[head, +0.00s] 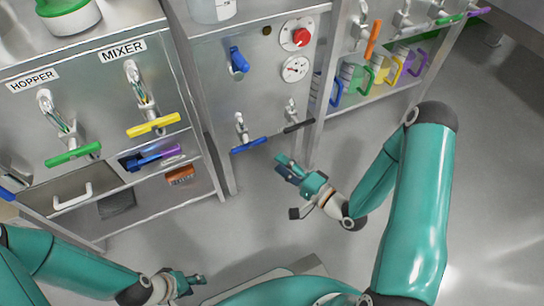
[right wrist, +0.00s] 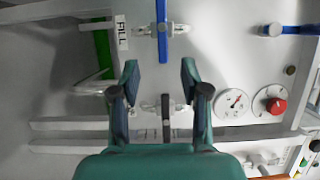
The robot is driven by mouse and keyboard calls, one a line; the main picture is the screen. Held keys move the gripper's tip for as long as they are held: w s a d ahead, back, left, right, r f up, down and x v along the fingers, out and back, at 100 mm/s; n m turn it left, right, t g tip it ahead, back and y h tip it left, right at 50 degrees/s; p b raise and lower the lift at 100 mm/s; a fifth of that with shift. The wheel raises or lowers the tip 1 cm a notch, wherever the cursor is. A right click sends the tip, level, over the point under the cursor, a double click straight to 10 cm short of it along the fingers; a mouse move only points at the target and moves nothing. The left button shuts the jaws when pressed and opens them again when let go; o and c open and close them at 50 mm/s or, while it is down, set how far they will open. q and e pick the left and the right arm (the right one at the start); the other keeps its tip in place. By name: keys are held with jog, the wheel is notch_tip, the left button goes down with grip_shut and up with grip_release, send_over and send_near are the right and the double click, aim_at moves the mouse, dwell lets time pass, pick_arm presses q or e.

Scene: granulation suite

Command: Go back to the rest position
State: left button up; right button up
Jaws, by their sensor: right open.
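My right gripper (head: 287,168) is in front of the middle cabinet in the head view, below its taps. In the right wrist view its two fingers (right wrist: 160,78) stand apart with nothing held between them. Beyond them are a tap with a blue handle (right wrist: 162,30) and a tap with a black handle (right wrist: 166,118). My left gripper (head: 192,281) is low in the head view, over the floor in front of the left cabinet. It is small and dark there, and I cannot make out its finger gap.
The left cabinet has a green-handled hopper tap (head: 73,154), a yellow-handled mixer tap (head: 153,124) and a drawer handle (head: 73,197). The middle cabinet has a red knob (head: 301,37) and a gauge (head: 295,68). Coloured-handled jugs (head: 362,78) stand at right. Floor (head: 480,180) is clear.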

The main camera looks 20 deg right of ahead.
jog(key=shift+s+d, duration=0.15)
jog(key=shift+s, duration=0.2)
jog(key=w+a+r+n+g+y+p, duration=0.1)
jog(key=a+r+n+y, duration=0.15)
jog(key=a, duration=0.45)
jog(key=a+f+n+g+h+p, duration=0.1)
jog(key=a+f+n+g+h, duration=0.1)
jog(key=a+f+g, duration=0.25)
jog(key=s+d+f+n+g+h, duration=0.1)
jog(key=s+f+n+g+h, duration=0.15)
jog(key=s+f+g, duration=0.45)
jog(key=s+d+f+n+g+h, duration=0.1)
jog(key=s+f+n+g, duration=0.25)
jog(key=s, duration=0.55)
notch_tip(320, 180, up, 38)
jog(key=p, duration=3.8)
jog(key=shift+a+f+n+p, duration=0.25)
jog(key=shift+n+p, duration=0.05)
jog(key=shift+n, duration=0.15)
